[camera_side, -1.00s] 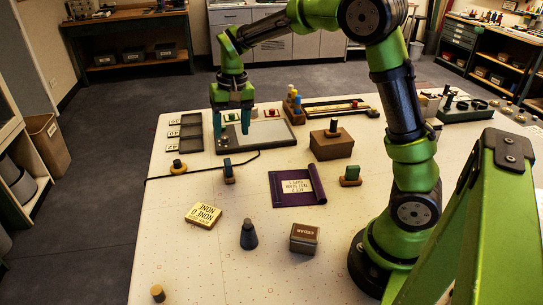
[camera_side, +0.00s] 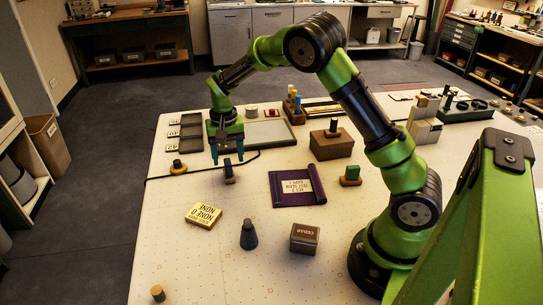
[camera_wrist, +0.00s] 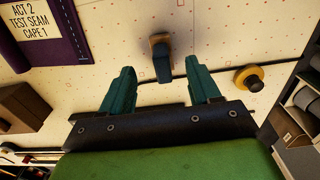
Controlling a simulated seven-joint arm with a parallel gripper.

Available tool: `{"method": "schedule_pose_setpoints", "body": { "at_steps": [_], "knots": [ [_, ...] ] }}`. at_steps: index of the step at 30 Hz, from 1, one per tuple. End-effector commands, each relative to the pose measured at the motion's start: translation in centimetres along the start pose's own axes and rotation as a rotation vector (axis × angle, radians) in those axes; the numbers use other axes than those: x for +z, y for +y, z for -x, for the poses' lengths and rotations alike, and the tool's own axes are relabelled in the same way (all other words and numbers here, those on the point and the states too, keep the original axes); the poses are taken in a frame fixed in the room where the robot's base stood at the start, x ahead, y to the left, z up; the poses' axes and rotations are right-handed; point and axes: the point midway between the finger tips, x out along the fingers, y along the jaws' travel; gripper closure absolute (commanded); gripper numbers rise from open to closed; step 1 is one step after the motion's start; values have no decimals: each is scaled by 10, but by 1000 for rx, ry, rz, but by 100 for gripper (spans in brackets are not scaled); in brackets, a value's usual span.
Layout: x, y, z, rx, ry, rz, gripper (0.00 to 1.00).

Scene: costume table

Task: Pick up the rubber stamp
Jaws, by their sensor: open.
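A rubber stamp (camera_side: 229,174) with a dark blue upright grip and a brown wooden base stands on the white table. In the wrist view the stamp (camera_wrist: 161,58) lies just beyond the fingertips, roughly centred between them. My gripper (camera_side: 227,159) is open and empty, its teal fingers pointing down above the stamp. In the wrist view my gripper (camera_wrist: 158,72) shows both fingers spread wide. In the side view the fingertips partly overlap the stamp's top, and I cannot tell the exact height gap.
A black cord (camera_side: 190,176) runs close by the stamp. A yellow ring-shaped piece with a dark knob (camera_side: 177,167) stands to the left. A purple cloth (camera_side: 313,190) and a green-topped block (camera_side: 350,175) lie to the right. A yellow lettered block (camera_side: 204,215) sits in front.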

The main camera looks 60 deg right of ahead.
Motion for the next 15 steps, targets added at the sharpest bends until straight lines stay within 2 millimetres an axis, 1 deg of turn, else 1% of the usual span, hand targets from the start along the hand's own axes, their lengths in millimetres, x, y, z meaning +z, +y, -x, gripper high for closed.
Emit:
{"method": "schedule_pose_setpoints", "body": {
  "at_steps": [4, 9, 12, 15],
  "knots": [
    [-2, 0, -12, 2, -1, 0, 38],
    [-6, -2, -38, 2, -2, 0, 38],
    [-6, -2, -49, 1, -1, 2, 38],
    [-6, -2, -54, 0, 0, 0, 38]
  ]
}}
